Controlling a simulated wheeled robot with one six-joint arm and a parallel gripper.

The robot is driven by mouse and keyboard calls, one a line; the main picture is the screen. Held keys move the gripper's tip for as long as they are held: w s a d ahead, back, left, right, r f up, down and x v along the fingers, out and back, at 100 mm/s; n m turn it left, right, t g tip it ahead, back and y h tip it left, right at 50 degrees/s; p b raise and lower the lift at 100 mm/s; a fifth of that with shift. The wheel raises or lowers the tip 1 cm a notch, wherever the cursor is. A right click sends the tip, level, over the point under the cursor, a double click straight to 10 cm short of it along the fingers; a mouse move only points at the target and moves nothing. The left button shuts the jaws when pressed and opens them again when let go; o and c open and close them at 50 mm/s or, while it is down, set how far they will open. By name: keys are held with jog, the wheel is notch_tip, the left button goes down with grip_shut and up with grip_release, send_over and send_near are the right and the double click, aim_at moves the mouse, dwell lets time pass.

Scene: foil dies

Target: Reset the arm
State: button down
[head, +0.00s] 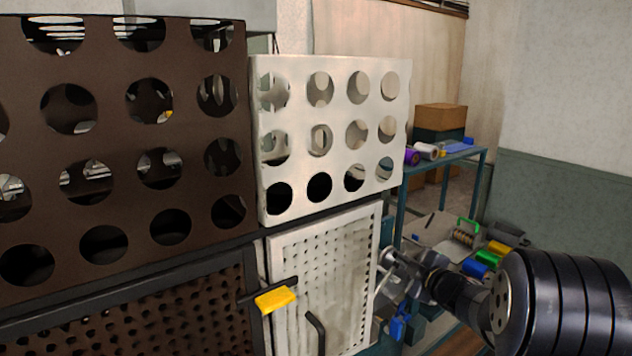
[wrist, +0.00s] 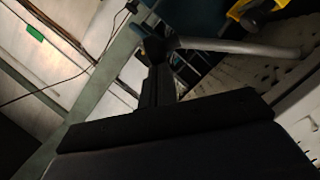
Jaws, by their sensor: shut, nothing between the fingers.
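My arm comes in from the lower right in the head view, dark and ribbed near the camera. My gripper (head: 388,268) is at its far end, beside the right edge of the white perforated door (head: 335,270). It is shut with nothing in it. I cannot tell from the view whether it touches the door. In the wrist view a large dark part fills the bottom, and the fingers are hard to make out.
A brown panel (head: 195,70) with round holes stands at left, a white holed panel (head: 335,105) beside it. A yellow-ended handle (head: 276,298) sticks out below. A blue-framed shelf (head: 480,165) with rolls and a brown box (head: 440,117) stands behind.

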jog(key=s+a+r+n+t+b, duration=0.1)
jog(key=s+a+n+b, duration=0.1)
jog(key=s+a+b, duration=0.1)
jog(key=s+a+r+n+b, duration=0.2)
jog(key=s+a+b, duration=0.1)
jog(key=s+b, duration=0.3)
jog(key=shift+s+a+r+t+b, duration=0.15)
jog(key=shift+s+r+t+b, duration=0.2)
jog(key=shift+b, duration=0.3)
jog(key=shift+w, duration=0.15)
dwell(0.4)
